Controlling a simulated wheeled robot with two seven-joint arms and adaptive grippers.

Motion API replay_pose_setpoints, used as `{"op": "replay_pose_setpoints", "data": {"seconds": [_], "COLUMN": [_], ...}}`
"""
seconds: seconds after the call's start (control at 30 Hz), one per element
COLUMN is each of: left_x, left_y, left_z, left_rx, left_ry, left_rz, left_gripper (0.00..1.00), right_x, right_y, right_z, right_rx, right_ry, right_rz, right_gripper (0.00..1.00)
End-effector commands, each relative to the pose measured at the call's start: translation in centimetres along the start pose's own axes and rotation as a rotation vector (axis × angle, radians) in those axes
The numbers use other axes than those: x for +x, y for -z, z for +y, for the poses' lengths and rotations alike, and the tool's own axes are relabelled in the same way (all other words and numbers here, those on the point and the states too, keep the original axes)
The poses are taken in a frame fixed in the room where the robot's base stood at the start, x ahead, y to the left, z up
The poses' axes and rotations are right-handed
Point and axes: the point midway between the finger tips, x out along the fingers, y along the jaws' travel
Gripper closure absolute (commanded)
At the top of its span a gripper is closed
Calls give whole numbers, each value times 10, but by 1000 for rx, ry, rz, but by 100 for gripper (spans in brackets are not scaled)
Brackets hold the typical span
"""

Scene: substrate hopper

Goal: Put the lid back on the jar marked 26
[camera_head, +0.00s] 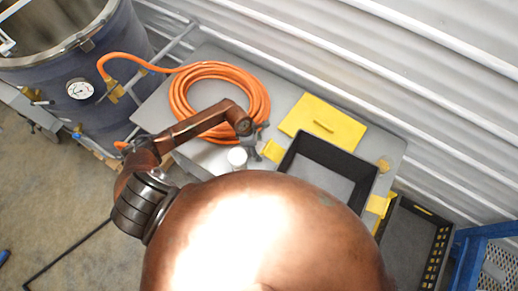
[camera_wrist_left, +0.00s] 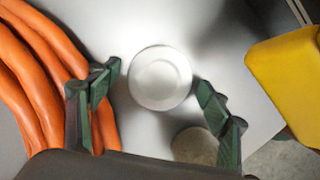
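A small white round-topped thing (camera_head: 237,157), jar or lid I cannot tell, is on the grey table (camera_head: 155,111) below the hose coil. My left gripper (camera_head: 253,148) is over the table beside it. In the left wrist view the white round top (camera_wrist_left: 160,78) lies between the spread fingers of my left gripper (camera_wrist_left: 156,79), with gaps on both sides. A dull beige round shape (camera_wrist_left: 194,146) shows partly behind the right finger. A tan disc (camera_head: 383,166) lies right of the black tray. No number 26 is readable. My right gripper is not in view.
An orange hose coil (camera_head: 180,97) lies left of the gripper. A yellow plate (camera_head: 322,124) and a black tray (camera_head: 310,148) are to its right. A black crate (camera_head: 405,245) stands beyond the table's right edge. A gauged drum (camera_head: 60,110) stands left. A large copper shape hides the lower middle.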

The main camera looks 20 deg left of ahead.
Motion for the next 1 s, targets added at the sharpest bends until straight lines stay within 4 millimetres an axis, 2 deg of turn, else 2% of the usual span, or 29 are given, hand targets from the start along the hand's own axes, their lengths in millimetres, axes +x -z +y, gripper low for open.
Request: {"op": "replay_pose_setpoints", "data": {"seconds": [0.07,0.37,0.77,1.0], "left_x": [0,0,-3,-26], "left_y": [0,0,-1,-7], "left_z": [0,0,0,2], "left_rx": [0,0,1,5], "left_ry": [0,0,-1,-4], "left_rz": [0,0,-1,-1], "left_gripper": [36,57,57,57], "right_x": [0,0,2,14], "right_y": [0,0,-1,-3], "right_z": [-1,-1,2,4], "right_rx": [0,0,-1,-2], "right_ry": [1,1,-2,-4], "right_rz": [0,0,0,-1], "right_gripper": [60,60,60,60]}}
